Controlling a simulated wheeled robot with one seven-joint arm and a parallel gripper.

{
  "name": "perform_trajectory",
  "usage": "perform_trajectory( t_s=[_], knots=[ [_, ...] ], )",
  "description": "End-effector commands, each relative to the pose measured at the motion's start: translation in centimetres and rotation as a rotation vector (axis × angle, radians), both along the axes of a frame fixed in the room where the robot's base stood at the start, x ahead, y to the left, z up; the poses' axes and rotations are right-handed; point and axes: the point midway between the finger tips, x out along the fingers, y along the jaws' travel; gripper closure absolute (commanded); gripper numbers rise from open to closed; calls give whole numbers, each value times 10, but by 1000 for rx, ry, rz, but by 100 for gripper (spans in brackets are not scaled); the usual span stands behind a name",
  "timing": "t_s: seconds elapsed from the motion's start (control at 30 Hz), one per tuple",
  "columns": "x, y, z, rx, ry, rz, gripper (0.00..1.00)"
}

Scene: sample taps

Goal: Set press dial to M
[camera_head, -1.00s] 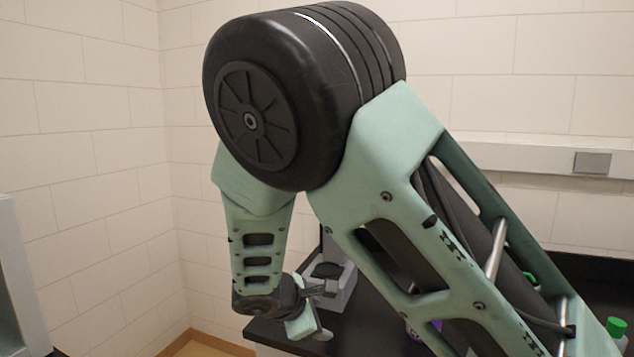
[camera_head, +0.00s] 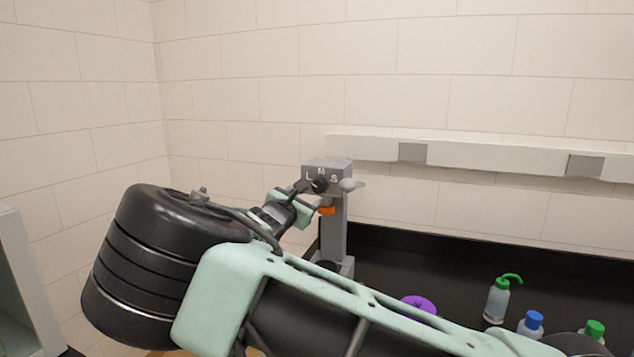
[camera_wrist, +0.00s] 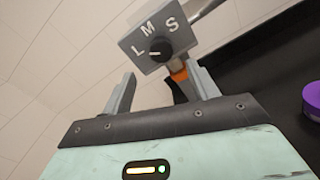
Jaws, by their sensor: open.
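The grey press (camera_head: 338,225) stands at the back of the black bench, with the letters L, M and S on its head. Its black dial (camera_wrist: 160,48) is on the lettered face in the wrist view; a small pale mark on it appears to point toward L. In the head view the dial (camera_head: 319,184) is partly covered by my gripper (camera_head: 305,187). In the wrist view my gripper (camera_wrist: 163,84) is open and empty, its two fingers apart. The dial shows beyond and above the fingertips, roughly between them. No contact is visible.
A grey handle (camera_head: 350,185) sticks out right of the press head, and an orange part (camera_head: 327,210) sits below it. A purple object (camera_head: 419,303), a wash bottle (camera_head: 497,300) and capped bottles (camera_head: 531,323) stand on the bench to the right. A wall rail (camera_head: 480,153) runs behind.

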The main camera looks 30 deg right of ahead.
Motion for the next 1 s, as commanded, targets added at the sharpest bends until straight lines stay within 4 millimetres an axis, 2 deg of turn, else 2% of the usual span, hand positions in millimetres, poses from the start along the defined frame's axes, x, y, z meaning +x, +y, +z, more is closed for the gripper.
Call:
perform_trajectory(
  t_s=[0.03, 0.2, 0.4, 0.6, 0.87, 0.9, 1.0],
  knots=[
    [6, -10, 4, -3, 3, -3, 41],
    [27, -38, 4, -2, 2, -4, 41],
    [45, -62, 3, 0, 1, -1, 41],
    [53, -72, 0, 0, 2, -1, 41],
    [53, -73, -1, 1, 1, -1, 41],
    [53, -73, -1, 1, 1, -1, 44],
    [53, -73, -1, 1, 1, -1, 71]
  ],
)
